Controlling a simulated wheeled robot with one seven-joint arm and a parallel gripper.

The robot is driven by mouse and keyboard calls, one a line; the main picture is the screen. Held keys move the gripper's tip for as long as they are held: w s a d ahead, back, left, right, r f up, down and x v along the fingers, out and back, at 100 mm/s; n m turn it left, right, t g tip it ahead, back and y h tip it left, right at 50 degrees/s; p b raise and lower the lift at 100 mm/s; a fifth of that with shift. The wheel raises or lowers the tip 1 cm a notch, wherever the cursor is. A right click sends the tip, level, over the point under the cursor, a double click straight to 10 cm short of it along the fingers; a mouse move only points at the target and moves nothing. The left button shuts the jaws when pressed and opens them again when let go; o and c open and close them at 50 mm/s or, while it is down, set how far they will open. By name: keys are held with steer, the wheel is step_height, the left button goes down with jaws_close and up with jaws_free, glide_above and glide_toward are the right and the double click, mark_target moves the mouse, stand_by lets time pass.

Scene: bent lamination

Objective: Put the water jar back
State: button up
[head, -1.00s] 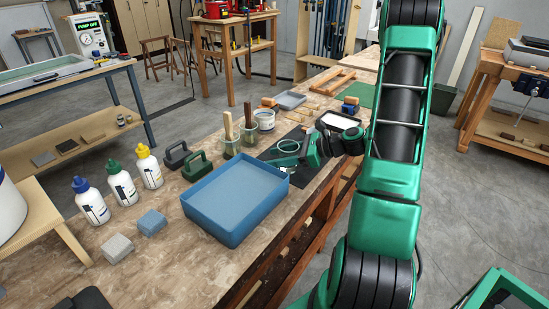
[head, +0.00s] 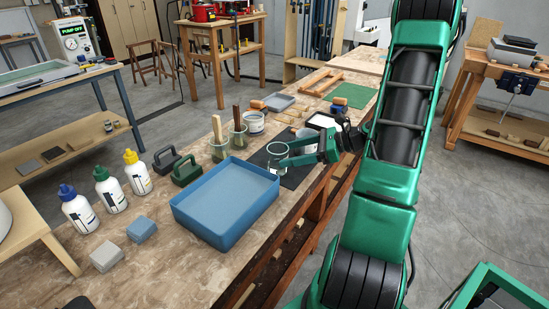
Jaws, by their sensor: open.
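A clear glass jar (head: 278,152), which looks like the water jar, stands upright on the dark mat (head: 297,178) just beyond the blue tray. My green gripper (head: 284,155) is open, reaching in from the right with its fingers at the jar. One finger passes in front of the jar's lower part. I cannot tell whether either finger touches the glass. Two more jars, each with a brush or stick in it, stand to the left: one jar (head: 219,150) and another jar (head: 239,140) beside it.
The blue tray (head: 226,228) stands near the gripper. A white tub (head: 254,123) stands behind the jars. Two dark-handled blocks (head: 186,171), several bottles (head: 111,190) and small blocks (head: 141,229) line the left side. A green mat (head: 350,96) lies at the far end.

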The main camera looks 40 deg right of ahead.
steer(key=shift+v, duration=1.65)
